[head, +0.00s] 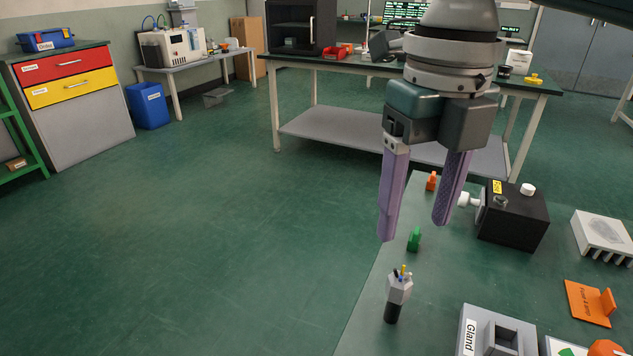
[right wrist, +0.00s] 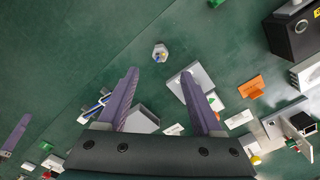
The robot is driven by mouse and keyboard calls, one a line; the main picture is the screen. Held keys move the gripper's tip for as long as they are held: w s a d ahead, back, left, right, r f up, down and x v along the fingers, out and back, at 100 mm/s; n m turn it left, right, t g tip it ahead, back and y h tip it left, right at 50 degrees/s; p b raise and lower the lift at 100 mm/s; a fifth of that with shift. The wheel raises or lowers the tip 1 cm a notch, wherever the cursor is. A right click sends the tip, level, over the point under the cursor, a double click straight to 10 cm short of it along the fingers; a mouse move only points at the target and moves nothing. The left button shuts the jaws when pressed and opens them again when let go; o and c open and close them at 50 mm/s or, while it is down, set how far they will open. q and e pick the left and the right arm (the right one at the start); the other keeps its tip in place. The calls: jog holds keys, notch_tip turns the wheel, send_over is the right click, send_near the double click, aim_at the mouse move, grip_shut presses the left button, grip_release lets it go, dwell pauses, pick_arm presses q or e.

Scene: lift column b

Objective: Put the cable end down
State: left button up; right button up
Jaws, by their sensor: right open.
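The cable end (head: 399,288) is a grey hexagonal piece with a black lower part and thin coloured wires at its top. It stands about upright near the left edge of the green table, apart from my gripper. It also shows end-on in the right wrist view (right wrist: 160,54), just beyond the fingertips. My right gripper (head: 415,230) is open and empty, its purple fingers hanging above and behind the cable end. In the right wrist view its fingers (right wrist: 160,75) are spread wide. A purple finger, seemingly of my left gripper (right wrist: 15,133), shows only partly at the left.
A green peg (head: 414,240) and an orange one (head: 431,182) stand near the table's left edge. A black box (head: 512,218) with a white knob is to the right. A grey block labelled Gland (head: 472,338) and an orange plate (head: 588,303) lie nearer. Open floor lies left.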

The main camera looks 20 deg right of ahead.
jog(key=s+a+f+m+t+y, duration=0.1)
jog(key=s+a+f+m+y, duration=0.2)
jog(key=a+m, duration=0.35)
jog(key=s+a+f+m+t, duration=0.1)
jog(key=s+a+f+m, duration=0.3)
jog(key=m, duration=0.4)
jog(key=s+d+m+t+h, duration=0.1)
jog(key=s+d+m, duration=0.6)
jog(key=m, duration=1.1)
jog(key=shift+s+d+f+m+t+h, duration=0.2)
jog(key=shift+s+f+m+t+h, duration=0.15)
jog(key=shift+s+h, duration=0.6)
jog(key=shift+r, duration=0.15)
